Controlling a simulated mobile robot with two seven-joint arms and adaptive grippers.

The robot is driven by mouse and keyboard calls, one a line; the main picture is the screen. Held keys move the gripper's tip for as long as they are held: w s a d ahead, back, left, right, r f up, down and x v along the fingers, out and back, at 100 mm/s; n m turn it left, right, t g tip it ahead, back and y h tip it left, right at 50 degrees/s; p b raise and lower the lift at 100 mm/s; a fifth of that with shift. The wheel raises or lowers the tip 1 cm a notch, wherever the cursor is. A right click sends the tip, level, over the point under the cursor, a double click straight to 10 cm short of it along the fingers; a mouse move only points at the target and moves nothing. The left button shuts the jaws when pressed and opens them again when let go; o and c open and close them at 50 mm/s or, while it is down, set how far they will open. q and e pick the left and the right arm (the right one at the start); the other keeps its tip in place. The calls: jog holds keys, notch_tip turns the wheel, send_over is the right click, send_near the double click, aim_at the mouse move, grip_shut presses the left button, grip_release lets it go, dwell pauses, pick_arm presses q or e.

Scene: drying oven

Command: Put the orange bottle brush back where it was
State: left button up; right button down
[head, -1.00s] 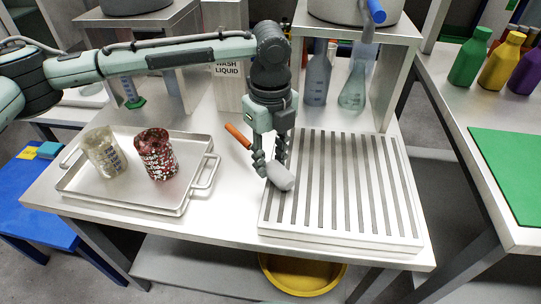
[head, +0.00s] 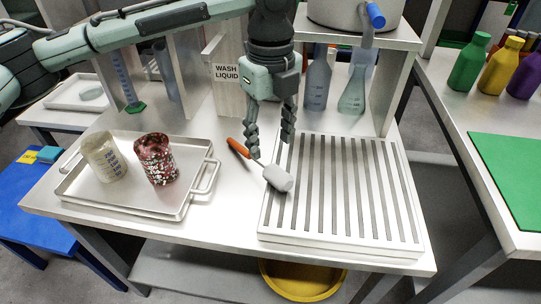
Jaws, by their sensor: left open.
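The orange bottle brush, with its orange handle (head: 238,148) and pale grey head (head: 278,178), lies between the metal tray and the slatted drying rack (head: 340,235). Its head rests at the rack's left edge and its handle points back left over the table. My left gripper (head: 271,150) is open above and behind the brush, its fingers apart. One finger hangs close to the brush's shaft; whether they touch I cannot tell. My right gripper is not in view.
A metal tray (head: 130,198) on the left holds a clear beaker (head: 103,158) and a red-stained beaker (head: 156,160). The wash liquid box (head: 228,80), a grey bottle (head: 316,85) and a flask (head: 352,92) stand behind. The rack's slats are bare.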

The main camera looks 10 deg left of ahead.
pick_arm(q)
jog(key=shift+r, duration=2.75)
